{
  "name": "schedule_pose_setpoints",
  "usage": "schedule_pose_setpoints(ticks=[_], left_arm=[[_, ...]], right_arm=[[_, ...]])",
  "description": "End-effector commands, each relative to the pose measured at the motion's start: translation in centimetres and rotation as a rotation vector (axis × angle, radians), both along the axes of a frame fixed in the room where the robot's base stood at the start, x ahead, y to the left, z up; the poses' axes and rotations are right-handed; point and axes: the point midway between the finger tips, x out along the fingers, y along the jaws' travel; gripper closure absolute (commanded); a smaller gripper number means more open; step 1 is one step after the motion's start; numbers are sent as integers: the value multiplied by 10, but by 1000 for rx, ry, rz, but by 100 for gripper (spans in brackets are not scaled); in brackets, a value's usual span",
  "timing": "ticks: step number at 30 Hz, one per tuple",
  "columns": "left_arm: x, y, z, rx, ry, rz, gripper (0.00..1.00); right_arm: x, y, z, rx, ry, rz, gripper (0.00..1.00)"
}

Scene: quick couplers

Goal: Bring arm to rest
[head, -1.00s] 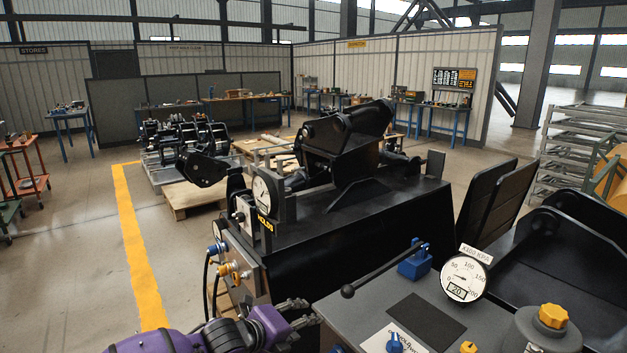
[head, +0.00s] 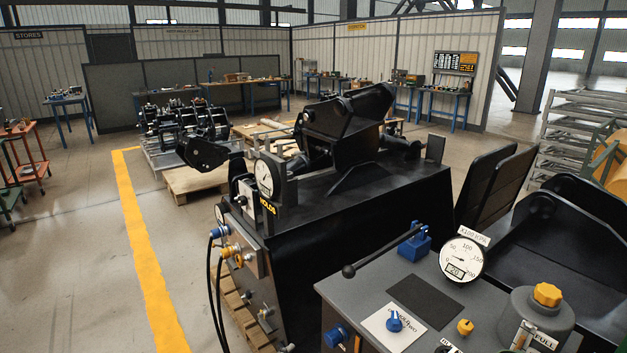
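Neither of my grippers is in the head view now, and no part of my arms shows. In front of me a grey console (head: 355,295) carries a black-knobbed lever on a blue base (head: 415,243), a round pressure gauge (head: 462,259) and a blue rotary knob (head: 394,321). Beyond it a black coupler (head: 345,130) sits on a dark stand (head: 340,215). Blue and yellow hose fittings (head: 233,252) are on the stand's left side, with black hoses hanging down from them.
A yellow floor line (head: 145,255) runs along clear floor at the left. An orange cart (head: 25,155) stands at far left. A grey rack (head: 585,125) stands at right.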

Motion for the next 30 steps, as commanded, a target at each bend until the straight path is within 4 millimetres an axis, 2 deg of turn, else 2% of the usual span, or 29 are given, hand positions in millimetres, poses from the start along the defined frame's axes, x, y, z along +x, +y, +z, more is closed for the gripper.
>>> schedule_pose_setpoints(ticks=[1, 4, 8, 9, 12, 15, 18, 21, 30], left_arm=[[-24, 16, -19, -60, 62, 80, 48], [-70, 51, -51, -145, 164, 233, 48], [-143, 99, -94, -190, 286, 424, 48], [-166, 112, -106, -190, 320, 472, 48], [-220, 136, -129, -186, 397, 569, 48], [-263, 148, -146, -182, 462, 632, 48], [-290, 151, -155, -178, 505, 658, 48], [-302, 152, -159, -173, 521, 665, 48], [-304, 152, -160, -171, 525, 664, 48]], right_arm=[[0, 1, 0, 2, 0, 2, 60], [-1, 3, -1, 5, 5, 5, 60], [-3, 4, -2, 6, 9, 6, 60], [-3, 4, -2, 6, 9, 6, 60], [-3, 4, -1, 6, 9, 8, 60], [-5, 3, -1, 5, 13, 8, 60], [-9, 2, -2, 3, 18, 8, 60], [-12, 2, -3, 2, 23, 5, 60], [-12, 2, -3, 3, 23, 6, 60]])
